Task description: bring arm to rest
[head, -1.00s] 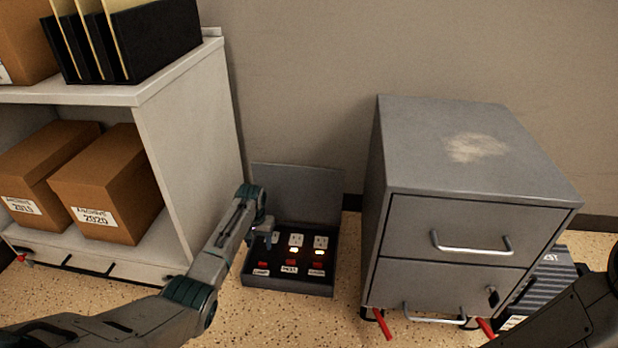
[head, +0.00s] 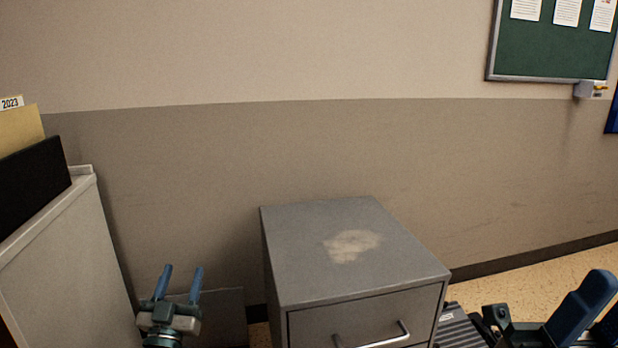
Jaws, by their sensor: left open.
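My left gripper (head: 182,276) points upward at the lower left of the head view. Its two blue fingers stand apart with nothing between them. It is between the shelf unit's side and the grey filing cabinet, in front of the raised grey lid (head: 226,318) of the floor box. The rest of that box is out of view. My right gripper (head: 596,300) shows partly at the lower right corner, with blue fingers cut off by the frame. I cannot tell how far apart they are.
The grey filing cabinet (head: 322,262), with a pale worn patch on top, stands in the middle. The shelf unit (head: 62,262) is at the left, with a black file holder (head: 32,184) on it. A dark ridged case (head: 458,330) is right of the cabinet. Bare floor (head: 540,278) shows at right.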

